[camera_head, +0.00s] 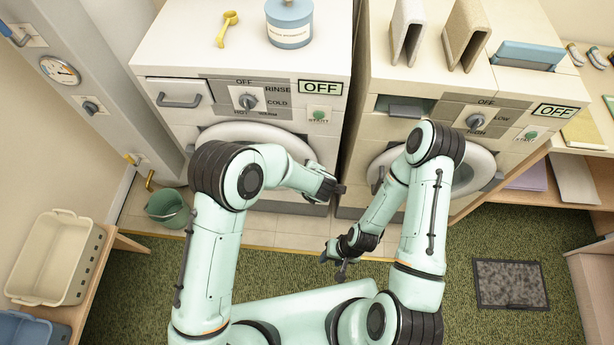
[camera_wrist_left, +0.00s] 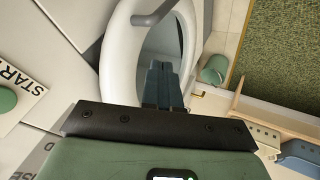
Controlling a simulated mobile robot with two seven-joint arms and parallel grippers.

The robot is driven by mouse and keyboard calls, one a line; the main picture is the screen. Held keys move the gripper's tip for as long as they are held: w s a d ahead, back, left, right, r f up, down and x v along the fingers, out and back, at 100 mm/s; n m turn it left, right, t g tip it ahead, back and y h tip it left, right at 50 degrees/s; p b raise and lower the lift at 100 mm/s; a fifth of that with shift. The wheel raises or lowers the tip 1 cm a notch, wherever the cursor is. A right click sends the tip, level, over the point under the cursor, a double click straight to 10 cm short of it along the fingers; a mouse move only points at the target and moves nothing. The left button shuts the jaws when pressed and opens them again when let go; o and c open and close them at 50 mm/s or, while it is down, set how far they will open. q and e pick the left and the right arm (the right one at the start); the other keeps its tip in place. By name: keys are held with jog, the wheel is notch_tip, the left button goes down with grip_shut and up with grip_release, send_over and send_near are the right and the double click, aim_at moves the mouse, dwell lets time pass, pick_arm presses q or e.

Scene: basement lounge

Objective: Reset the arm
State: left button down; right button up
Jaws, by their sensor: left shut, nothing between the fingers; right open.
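Both of my arms are raised in front of two white machines. My left gripper (camera_head: 333,188) is by the lower right of the left washer (camera_head: 160,132), with its fingers together and nothing held. In the left wrist view its fingers (camera_wrist_left: 163,85) appear against the washer's round door (camera_wrist_left: 116,70). Whether they touch the door cannot be told. My right gripper (camera_head: 340,268) hangs low over the floor, left of the right arm, below the right machine (camera_head: 375,75). It is open and empty, though small in view.
A green bucket (camera_head: 167,208) stands on the tiles at the left. A beige basket (camera_head: 58,258) sits on a low bench. A yellow scoop (camera_head: 227,28) and a blue tub (camera_head: 289,25) are on the left washer. A grey mat (camera_head: 510,284) lies on the green carpet at right.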

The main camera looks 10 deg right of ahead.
pick_arm(q)
jog(key=shift+a, duration=0.15)
jog(key=s+a+f+m+g+h, duration=0.1)
jog(key=s+a+f+m+g, duration=0.15)
jog(key=a+f, duration=0.4)
jog(key=s+a+f+m+g+h, duration=0.1)
jog(key=s+a+f, duration=0.3)
jog(key=a, duration=0.5)
jog(key=s+a+f+m+g+h, duration=0.1)
jog(key=s+a+g, duration=0.1)
jog(key=s, duration=0.6)
jog(key=s+a+f+m+g+h, duration=0.2)
jog(key=s, duration=0.7)
jog(key=shift+a, duration=0.25)
jog(key=shift+s+a, duration=0.1)
jog(key=shift+s, duration=0.05)
